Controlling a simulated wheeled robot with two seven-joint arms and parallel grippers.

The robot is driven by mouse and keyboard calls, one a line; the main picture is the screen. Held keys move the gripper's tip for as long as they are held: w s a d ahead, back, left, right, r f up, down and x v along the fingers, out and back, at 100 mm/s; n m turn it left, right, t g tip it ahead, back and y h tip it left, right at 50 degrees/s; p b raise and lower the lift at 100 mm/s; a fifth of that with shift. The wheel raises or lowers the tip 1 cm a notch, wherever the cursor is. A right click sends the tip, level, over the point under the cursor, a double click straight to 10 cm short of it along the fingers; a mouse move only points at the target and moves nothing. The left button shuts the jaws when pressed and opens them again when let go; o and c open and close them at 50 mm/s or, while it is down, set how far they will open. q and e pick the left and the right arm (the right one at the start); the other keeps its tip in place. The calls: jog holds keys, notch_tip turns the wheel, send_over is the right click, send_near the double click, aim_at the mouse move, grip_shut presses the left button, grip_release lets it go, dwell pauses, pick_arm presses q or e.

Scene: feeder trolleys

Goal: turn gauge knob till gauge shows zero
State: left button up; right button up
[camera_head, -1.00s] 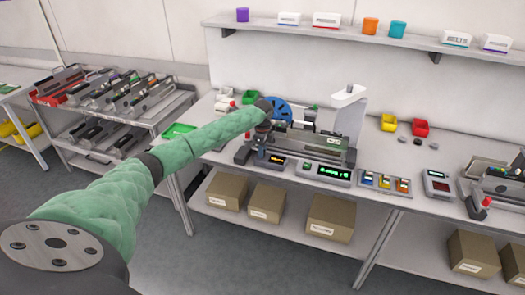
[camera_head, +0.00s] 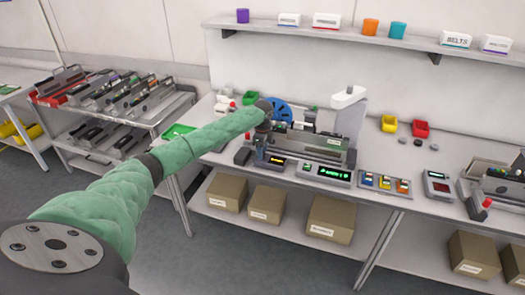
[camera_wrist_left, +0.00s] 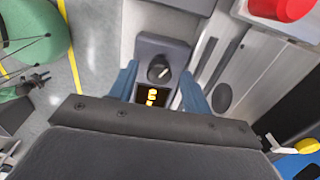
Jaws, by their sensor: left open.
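The gauge is a dark block with a round black knob (camera_wrist_left: 158,68) that has a pale pointer line. Its small display (camera_wrist_left: 151,96) shows amber digits, partly cut off by my gripper and not readable. My left gripper (camera_wrist_left: 158,72) is open, with one blue finger on each side of the knob; I cannot tell whether they touch it. In the head view my left gripper (camera_head: 262,146) reaches down at the left end of the bench machine, beside the amber display (camera_head: 277,160). My right gripper is not in view.
A larger green-lit display (camera_head: 334,173) stands right of the gauge on the bench. A blue reel (camera_head: 281,108) and the feeder body (camera_head: 310,141) are close behind the gripper. A red button (camera_wrist_left: 285,8) shows at the wrist view's upper right. Cardboard boxes (camera_head: 331,219) sit on the lower shelf.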

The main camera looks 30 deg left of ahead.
pick_arm(q)
jog(key=shift+r, duration=0.25)
notch_tip(320, 180, up, 6)
jog(key=b, duration=0.2)
jog(key=shift+f+b, duration=0.2)
jog(key=shift+b, duration=0.15)
jog(key=shift+r, duration=0.8)
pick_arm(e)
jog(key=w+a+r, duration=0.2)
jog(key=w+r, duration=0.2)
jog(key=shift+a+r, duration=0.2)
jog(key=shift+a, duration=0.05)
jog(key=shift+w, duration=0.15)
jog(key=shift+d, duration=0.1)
